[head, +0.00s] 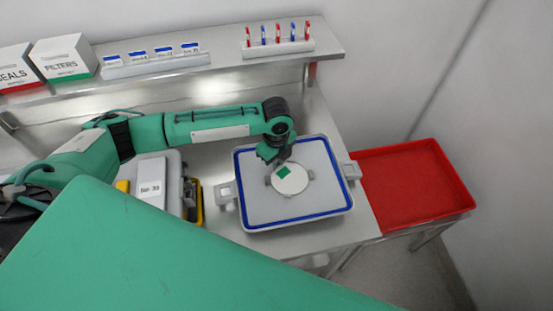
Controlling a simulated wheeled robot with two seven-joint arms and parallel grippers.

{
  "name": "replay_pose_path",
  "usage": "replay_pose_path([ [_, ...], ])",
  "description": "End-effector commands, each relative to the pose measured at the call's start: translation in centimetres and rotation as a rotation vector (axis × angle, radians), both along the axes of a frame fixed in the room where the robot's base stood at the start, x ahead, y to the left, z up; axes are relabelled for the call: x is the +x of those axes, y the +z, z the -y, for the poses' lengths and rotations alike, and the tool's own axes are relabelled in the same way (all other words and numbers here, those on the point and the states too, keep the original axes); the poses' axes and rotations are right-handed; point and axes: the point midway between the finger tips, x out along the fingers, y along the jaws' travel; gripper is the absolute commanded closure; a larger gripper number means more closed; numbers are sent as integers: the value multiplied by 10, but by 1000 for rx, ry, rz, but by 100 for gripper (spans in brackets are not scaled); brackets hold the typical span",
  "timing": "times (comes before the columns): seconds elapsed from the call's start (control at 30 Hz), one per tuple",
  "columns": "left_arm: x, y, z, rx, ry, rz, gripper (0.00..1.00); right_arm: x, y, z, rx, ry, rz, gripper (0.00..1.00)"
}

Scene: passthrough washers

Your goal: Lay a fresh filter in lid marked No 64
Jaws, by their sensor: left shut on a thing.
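A grey lid (251,208) with a blue seal around its edge lies on the steel bench, with its inner side up. Its number cannot be read here. A round white filter (291,187) with a green square tab (283,173) is at the middle of the lid. My left gripper (280,165) is over the lid, shut on the filter by the tab area. I cannot tell whether the filter touches the lid. A white box marked FILTERS (62,60) stands on the shelf at the upper left. My right gripper is not in view.
A red tray (415,185) stands empty to the right of the lid. A SEALS box (16,70), a rack of blue-and-white cards (155,64) and a rack of red and blue pens (278,48) stand on the shelf. A grey case with a labelled white block (151,180) is left of the lid.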

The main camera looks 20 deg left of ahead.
Motion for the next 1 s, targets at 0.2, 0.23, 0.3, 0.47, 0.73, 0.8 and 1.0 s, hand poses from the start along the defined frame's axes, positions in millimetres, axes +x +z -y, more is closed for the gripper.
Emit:
replay_pose_path([
  [0.2, 0, 0, 0, 0, 0, 0, 100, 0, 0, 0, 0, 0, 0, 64],
  [0.23, 0, 0, 0, 0, 0, 0, 100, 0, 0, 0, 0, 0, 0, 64],
  [0.3, 0, 0, 0, 0, 0, 0, 78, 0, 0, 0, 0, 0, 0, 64],
  [0.47, 0, 0, 0, 0, 0, 0, 56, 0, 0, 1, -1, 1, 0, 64],
  [0.73, 0, 0, 0, 0, 0, 0, 36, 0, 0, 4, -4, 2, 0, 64],
  [0.8, 0, 0, 0, 0, 0, 0, 34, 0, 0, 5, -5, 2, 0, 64],
  [1.0, 0, 0, 0, -1, -1, 0, 34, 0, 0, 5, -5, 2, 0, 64],
])
